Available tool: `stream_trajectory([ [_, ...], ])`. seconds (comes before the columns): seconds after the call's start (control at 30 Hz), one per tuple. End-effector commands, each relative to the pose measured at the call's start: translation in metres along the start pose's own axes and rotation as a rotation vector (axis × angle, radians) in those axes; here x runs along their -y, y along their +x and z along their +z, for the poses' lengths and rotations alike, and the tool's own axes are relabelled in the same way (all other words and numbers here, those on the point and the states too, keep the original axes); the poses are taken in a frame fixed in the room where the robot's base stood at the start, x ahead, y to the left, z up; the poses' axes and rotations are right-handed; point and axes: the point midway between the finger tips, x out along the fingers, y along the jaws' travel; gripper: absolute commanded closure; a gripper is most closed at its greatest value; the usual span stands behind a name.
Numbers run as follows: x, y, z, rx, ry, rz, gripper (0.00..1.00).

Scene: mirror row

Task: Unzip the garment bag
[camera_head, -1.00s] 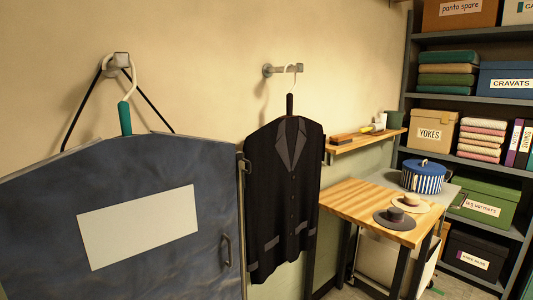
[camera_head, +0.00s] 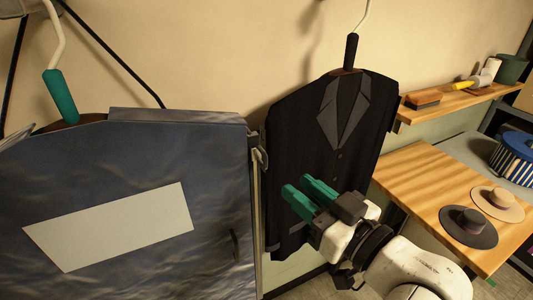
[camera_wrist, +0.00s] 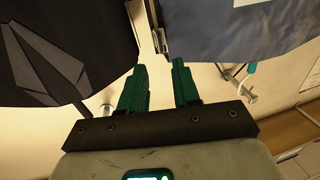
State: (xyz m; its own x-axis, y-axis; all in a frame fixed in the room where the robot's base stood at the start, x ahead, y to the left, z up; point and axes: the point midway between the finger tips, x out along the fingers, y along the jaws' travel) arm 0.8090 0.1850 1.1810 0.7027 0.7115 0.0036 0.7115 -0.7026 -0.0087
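The blue garment bag (camera_head: 110,190) hangs at the left in the head view, with a blank pale label (camera_head: 110,228) on its front. A small metal zip pull (camera_head: 260,157) shows at its upper right edge; a similar metal piece (camera_wrist: 157,40) shows beside the bag (camera_wrist: 235,30) in the wrist view. A dark handle (camera_head: 235,243) is low on the bag's right side. My gripper (camera_head: 297,184) is in front of the dark jacket, right of and below the pull. Its green fingers (camera_wrist: 159,68) are apart with nothing between them.
The dark jacket (camera_head: 330,130) hangs just right of the bag, partly behind my gripper. A wooden table (camera_head: 430,185) with two hats stands at the right, below a wall shelf (camera_head: 450,104). A striped blue box (camera_head: 515,155) is at the right edge.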

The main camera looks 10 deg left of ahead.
Motion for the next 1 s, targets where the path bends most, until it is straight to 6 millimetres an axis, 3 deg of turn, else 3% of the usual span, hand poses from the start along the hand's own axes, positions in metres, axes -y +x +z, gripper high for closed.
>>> stream_trajectory([
  [0.4, 0.0, 0.069, -0.001, 0.003, 0.002, 0.0, 0.69],
  [0.6, 0.0, 0.094, 0.0, 0.003, 0.001, 0.0, 0.69],
  [1.0, -0.001, 0.103, 0.002, 0.003, 0.001, 0.002, 0.69],
])
